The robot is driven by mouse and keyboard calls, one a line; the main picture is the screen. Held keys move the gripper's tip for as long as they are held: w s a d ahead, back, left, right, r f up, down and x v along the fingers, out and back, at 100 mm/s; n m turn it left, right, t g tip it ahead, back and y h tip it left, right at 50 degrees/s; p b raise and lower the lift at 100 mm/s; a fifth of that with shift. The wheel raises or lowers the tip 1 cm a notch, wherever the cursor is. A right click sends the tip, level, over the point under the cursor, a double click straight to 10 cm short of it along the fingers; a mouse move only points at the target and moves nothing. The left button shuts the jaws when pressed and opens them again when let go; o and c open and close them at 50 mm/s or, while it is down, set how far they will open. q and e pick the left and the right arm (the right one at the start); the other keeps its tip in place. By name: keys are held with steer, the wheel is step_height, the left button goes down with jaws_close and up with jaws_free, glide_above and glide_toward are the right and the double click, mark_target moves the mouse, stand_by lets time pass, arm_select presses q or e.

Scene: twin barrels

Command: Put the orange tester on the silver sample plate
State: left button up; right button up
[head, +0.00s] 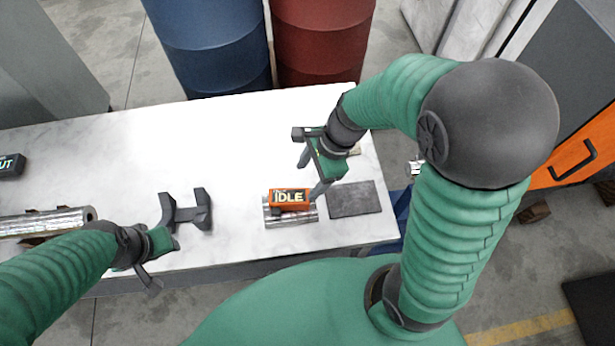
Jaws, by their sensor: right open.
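The orange tester (289,198), with IDLE on its display, lies on the silver sample plate (285,222) near the table's front edge. The plate shows in front of and around the tester's lower side. My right gripper (311,175) is open just above and to the right of the tester. One finger points down close to the tester's right end; I cannot tell whether it touches. My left gripper (157,262) is low at the table's front edge, away from the tester. Its finger gap is unclear.
A dark grey slab (352,199) lies right of the plate. A dark H-shaped stand (186,211) is on the white table (130,150). A silver cylinder (45,222) and a black device (10,165) are at left. Blue (212,45) and red (320,40) barrels stand behind.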

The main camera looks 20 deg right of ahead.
steer(key=s+d+n+h, duration=0.1)
steer(key=n, duration=0.5)
steer(key=s+d+n+t+h, duration=0.1)
steer(key=n, duration=0.5)
steer(key=s+d+n+h, duration=0.1)
steer(key=n, duration=0.6)
steer(key=shift+d+f+h, duration=0.25)
steer(key=shift+d+h, duration=0.15)
steer(key=shift+w, duration=0.15)
steer(key=shift+a, duration=0.25)
steer(key=shift+d, duration=0.15)
